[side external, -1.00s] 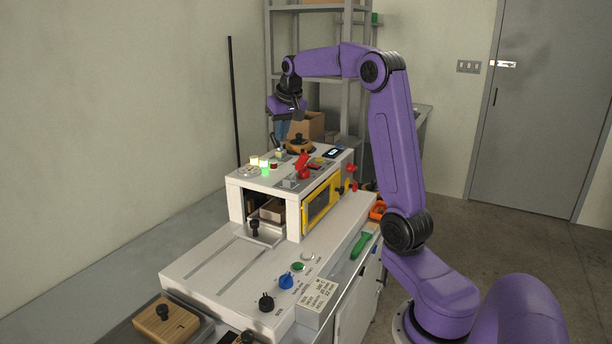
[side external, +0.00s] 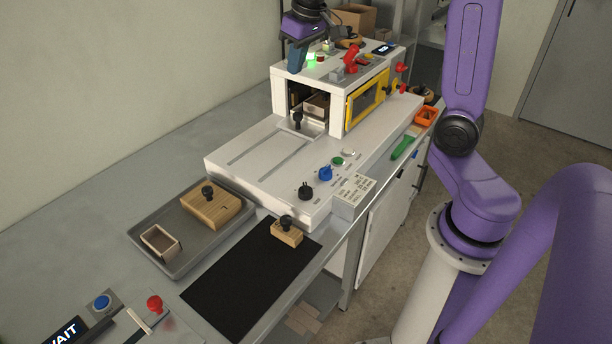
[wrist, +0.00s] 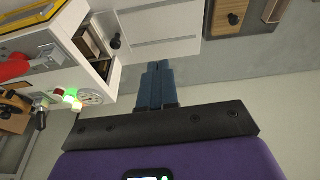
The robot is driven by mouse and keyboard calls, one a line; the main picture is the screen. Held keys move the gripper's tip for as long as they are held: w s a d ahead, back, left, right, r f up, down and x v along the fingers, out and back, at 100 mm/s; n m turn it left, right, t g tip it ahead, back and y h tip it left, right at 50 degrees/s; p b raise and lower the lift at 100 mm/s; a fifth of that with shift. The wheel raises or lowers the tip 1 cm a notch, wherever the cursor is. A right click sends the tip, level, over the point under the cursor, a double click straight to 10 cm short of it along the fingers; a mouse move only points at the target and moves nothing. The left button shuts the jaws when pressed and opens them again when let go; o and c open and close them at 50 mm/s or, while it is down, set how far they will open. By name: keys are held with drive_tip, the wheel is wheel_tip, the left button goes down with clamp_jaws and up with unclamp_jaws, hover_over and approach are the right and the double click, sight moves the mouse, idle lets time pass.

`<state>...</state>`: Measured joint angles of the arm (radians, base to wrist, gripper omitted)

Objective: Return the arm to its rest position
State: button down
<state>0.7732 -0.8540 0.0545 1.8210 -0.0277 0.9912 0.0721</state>
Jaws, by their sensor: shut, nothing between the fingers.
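My gripper (side external: 296,66) is purple and black with blue fingers, near the top edge of the side external view. It is shut and empty. It hangs beside the left top edge of the white box former (side external: 335,77), near the lit green lamp (side external: 311,58); the exact gap cannot be told. In the wrist view my gripper's blue fingers (wrist: 160,66) lie together, with bare grey table and wall around them. The former's front opening shows a box (side external: 316,106) inside and a black knob (side external: 298,119) in front.
A red lever (side external: 350,57) stands on the former's top, and a yellow-framed window (side external: 367,97) is on its side. A grey tray (side external: 165,262) holds a wooden block and a small open box. A black mat (side external: 240,285) bears a knobbed wooden block. The table left of the former is clear.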

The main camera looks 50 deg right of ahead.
drive_tip(key=s+a+f+n+g, duration=0.1)
drive_tip(key=s+a+f+n, duration=0.25)
drive_tip(key=s+a, duration=0.5)
drive_tip(key=s+a+f+n, duration=0.1)
drive_tip(key=s+f+n, duration=0.1)
drive_tip(key=s, duration=0.5)
drive_tip(key=s+a+f+n+g, duration=0.1)
drive_tip(key=s+n, duration=0.3)
drive_tip(key=s, duration=0.2)
drive_tip(key=s+a+f+n+g, duration=0.1)
drive_tip(key=s+f+n, duration=0.1)
drive_tip(key=s, duration=0.5)
drive_tip(key=shift+s+a+f+n, duration=0.3)
drive_tip(key=shift+s+a+n, duration=0.05)
drive_tip(key=shift+n, duration=0.1)
